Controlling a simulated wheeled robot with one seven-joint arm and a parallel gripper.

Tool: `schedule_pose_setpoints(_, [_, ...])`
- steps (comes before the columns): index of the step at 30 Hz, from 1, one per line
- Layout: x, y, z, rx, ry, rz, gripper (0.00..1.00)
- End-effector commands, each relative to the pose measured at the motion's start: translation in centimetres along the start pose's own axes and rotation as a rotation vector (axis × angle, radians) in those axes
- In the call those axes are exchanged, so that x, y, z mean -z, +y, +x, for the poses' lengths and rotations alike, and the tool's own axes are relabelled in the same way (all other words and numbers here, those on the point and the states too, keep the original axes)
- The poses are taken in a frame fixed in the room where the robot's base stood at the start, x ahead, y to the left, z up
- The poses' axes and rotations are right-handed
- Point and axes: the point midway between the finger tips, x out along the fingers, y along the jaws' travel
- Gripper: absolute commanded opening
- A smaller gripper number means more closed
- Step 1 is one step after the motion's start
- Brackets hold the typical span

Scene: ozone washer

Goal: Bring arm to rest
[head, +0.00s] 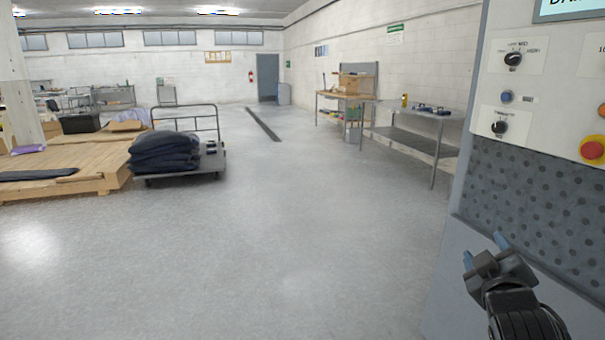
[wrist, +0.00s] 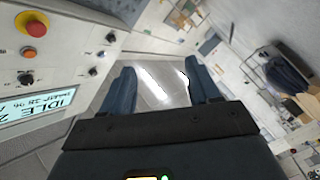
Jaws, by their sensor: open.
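My gripper (head: 485,251) is at the lower right of the head view, raised in front of the grey washer (head: 452,225). Its two blue fingers stand apart with nothing between them, and they also show spread and empty in the wrist view (wrist: 160,84). The rest of my arm runs out of the bottom of the head view. The washer's control panel (head: 555,85) carries black knobs, a blue button and a red emergency button (head: 592,150). In the wrist view the panel is at the left, tilted, with a lit display (wrist: 38,104) that reads IDLE.
A cart (head: 180,171) with dark folded stacks stands at left beside a low wooden platform (head: 105,178). A metal table (head: 425,113) and a workbench (head: 345,96) stand along the right wall. The middle floor is clear. The washer's side is close to my gripper.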

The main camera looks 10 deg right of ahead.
Motion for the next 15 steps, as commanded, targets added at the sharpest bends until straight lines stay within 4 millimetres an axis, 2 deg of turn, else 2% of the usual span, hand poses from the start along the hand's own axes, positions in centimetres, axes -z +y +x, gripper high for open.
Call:
schedule_pose_setpoints(1, [-0.8,-2.2,-2.1,0.037,0.011,0.025,0.61])
schedule_pose_setpoints(6, [-2.5,-7.4,-8.7,0.138,0.054,0.124,0.61])
schedule_pose_setpoints(12, [-4.3,-11.3,-17.1,0.251,0.088,0.242,0.61])
schedule_pose_setpoints(15, [-5.1,-12.4,-21.3,0.304,0.098,0.301,0.61])
